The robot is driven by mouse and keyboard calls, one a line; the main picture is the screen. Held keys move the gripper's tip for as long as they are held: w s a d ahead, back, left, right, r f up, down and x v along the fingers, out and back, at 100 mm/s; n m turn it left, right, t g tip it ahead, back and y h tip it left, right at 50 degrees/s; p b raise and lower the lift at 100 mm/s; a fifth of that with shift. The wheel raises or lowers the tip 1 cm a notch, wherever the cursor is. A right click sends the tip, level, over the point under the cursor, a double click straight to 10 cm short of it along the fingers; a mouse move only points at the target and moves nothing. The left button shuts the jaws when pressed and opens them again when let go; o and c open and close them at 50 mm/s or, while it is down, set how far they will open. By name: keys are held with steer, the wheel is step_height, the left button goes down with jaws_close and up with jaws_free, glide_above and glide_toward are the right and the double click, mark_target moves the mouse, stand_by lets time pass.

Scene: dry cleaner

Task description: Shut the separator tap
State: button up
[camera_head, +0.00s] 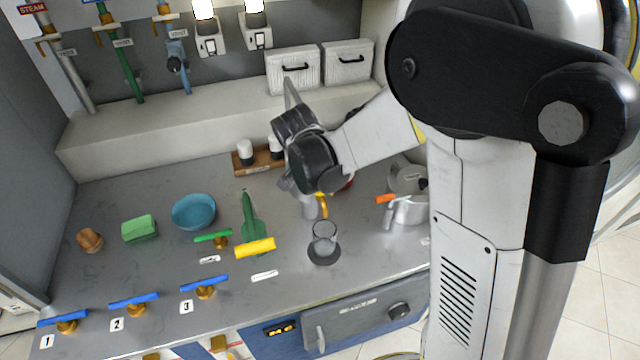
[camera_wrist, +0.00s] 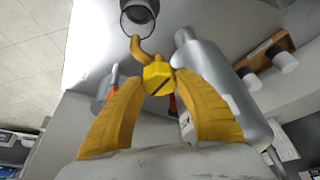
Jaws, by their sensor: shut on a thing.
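The separator tap (camera_wrist: 158,76) shows in the wrist view as a yellow hexagonal knob with a dark slot across its face. A curved brass spout (camera_wrist: 140,50) shows beside it. A grey metal cylinder (camera_wrist: 213,85), apparently the separator, lies alongside. My gripper (camera_wrist: 160,90) is shut on the knob, one yellow finger at each side. In the head view my dark wrist hides the knob and fingertips; the yellow spout (camera_head: 322,206) shows below. A clear glass (camera_head: 323,240) stands near the spout. I cannot tell how far the tap is turned.
Right of the spout stands a metal pot (camera_head: 407,211) with an orange handle (camera_head: 385,198) close by. A wooden rack (camera_head: 262,162) holds white-topped items behind.

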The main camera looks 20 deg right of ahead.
stand_by(0.5)
steer(key=o, duration=1.2)
steer(key=v, duration=1.2)
steer(key=s+d+f+n+t+y+b, duration=0.1)
steer(key=s+n+b, duration=0.1)
steer(key=s, duration=0.3)
steer(key=s+d+f+n+t+y+b, duration=0.1)
steer(key=s+f+n+b, duration=0.1)
steer(key=s+n, duration=0.2)
steer(key=s+d+f+n+t+y+b, duration=0.1)
steer(key=s+f+n+t+b, duration=0.1)
steer(key=s, duration=0.5)
steer(key=shift+s+d+n+b, duration=0.15)
steer(key=shift+s+n+b, duration=0.25)
steer(key=shift+b, duration=0.1)
